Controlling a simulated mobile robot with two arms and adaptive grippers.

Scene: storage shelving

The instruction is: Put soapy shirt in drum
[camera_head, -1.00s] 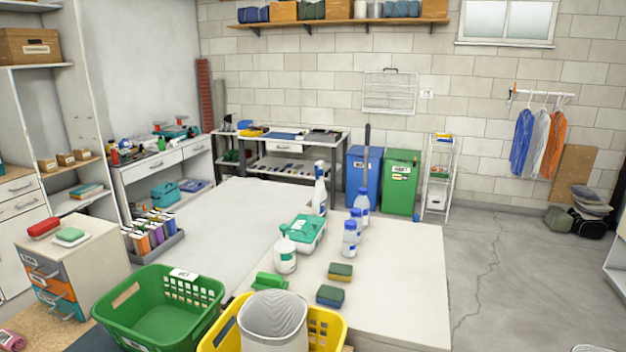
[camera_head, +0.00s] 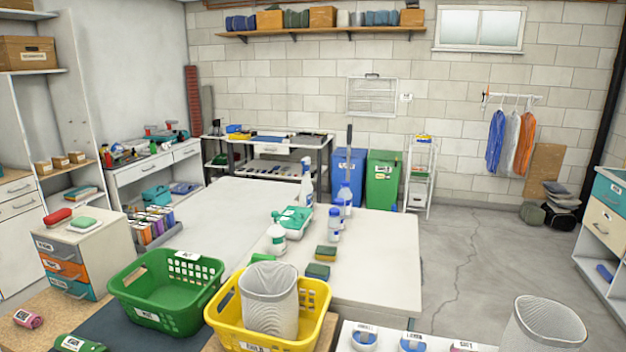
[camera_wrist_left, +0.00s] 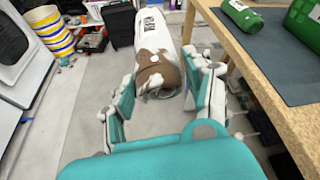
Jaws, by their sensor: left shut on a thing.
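The soapy shirt (camera_wrist_left: 152,62) appears in the left wrist view as a rolled brown and white bundle with white suds and a black-lettered label. A white front-loading machine (camera_wrist_left: 10,75) with a round dark door stands at the left edge of that view. Its drum interior cannot be made out. Neither gripper shows in the head view.
A wooden-edged bench (camera_wrist_left: 262,75) is close on the right of the wrist view. A striped bin (camera_wrist_left: 50,30) stands beyond the machine. In the head view, a green basket (camera_head: 180,318) and yellow basket (camera_head: 312,292) stand in front, with a white hamper (camera_head: 545,325) at lower right.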

